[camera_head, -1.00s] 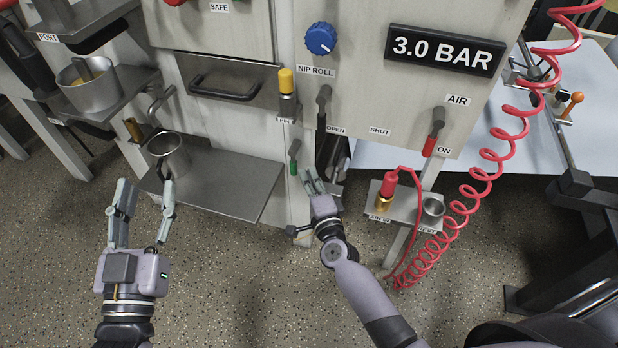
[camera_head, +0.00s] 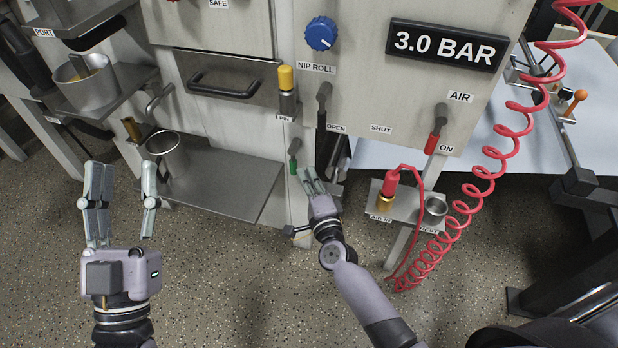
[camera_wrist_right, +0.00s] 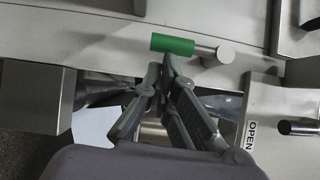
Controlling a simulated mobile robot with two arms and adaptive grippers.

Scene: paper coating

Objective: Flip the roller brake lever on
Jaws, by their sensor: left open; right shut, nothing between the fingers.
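A small lever with a green grip (camera_head: 294,162) is on the machine's front post, its grip pointing down. No label on it is readable, so I cannot confirm that it is the brake lever. In the right wrist view the green grip (camera_wrist_right: 172,44) lies sideways on a metal stem, just beyond my fingertips. My right gripper (camera_head: 308,178) is shut and empty just below and right of this lever; it also shows in the wrist view (camera_wrist_right: 160,72). I cannot tell whether it touches the grip. My left gripper (camera_head: 124,178) is open and empty, over the floor at left.
A black lever (camera_head: 323,112) beside the OPEN label stands right of the green lever. A red-gripped air lever (camera_head: 433,140) and a shelf (camera_head: 408,206) with a red air hose (camera_head: 455,220) are further right. A metal shelf (camera_head: 225,187) with a cup (camera_head: 166,153) is left.

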